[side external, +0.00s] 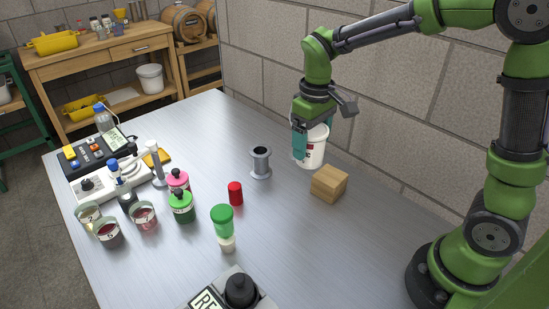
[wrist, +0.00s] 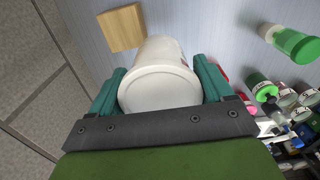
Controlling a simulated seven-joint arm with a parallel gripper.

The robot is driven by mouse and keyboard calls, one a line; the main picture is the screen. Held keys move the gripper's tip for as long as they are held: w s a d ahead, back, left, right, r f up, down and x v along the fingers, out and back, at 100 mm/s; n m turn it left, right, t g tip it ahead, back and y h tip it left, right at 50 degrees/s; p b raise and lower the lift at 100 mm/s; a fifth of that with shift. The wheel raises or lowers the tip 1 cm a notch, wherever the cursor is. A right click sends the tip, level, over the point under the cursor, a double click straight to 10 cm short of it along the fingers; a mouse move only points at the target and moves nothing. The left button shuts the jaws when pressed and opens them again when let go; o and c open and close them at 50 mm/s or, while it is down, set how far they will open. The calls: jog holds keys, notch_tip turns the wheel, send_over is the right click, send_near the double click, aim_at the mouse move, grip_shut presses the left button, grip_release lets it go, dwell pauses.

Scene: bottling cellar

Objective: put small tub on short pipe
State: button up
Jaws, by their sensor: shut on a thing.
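The small tub (side external: 312,147) is a white tub with a red and dark label, held upright by my gripper (side external: 311,133). In the wrist view the tub's white round lid (wrist: 160,91) fills the space between the two teal fingers of my gripper (wrist: 159,85), which are shut on its sides. The short pipe (side external: 260,162) is a grey flanged pipe standing upright on the table, left of the tub in the side view, with its open top showing. I cannot tell whether the tub's base touches the table.
A wooden block (side external: 329,183) stands just in front of the tub; it also shows in the wrist view (wrist: 122,27). The table (side external: 330,240) is bare at front right.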

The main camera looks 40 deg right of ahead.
jog(key=shift+w+r+n, duration=0.15)
jog(key=shift+n, duration=0.25)
jog(key=shift+w+a+f, duration=0.2)
jog(key=shift+w+f, duration=0.65)
jog(key=shift+w, duration=1.75)
jog(key=shift+w+a+f, duration=0.25)
jog(key=shift+w+f, duration=0.55)
jog(key=shift+w, duration=1.85)
jog(key=shift+w+a+f, duration=0.2)
jog(key=shift+w+f, duration=0.65)
jog(key=shift+w, duration=1.75)
jog(key=shift+f, duration=0.15)
jog(key=o, duration=1.2)
jog(key=shift+c, duration=0.2)
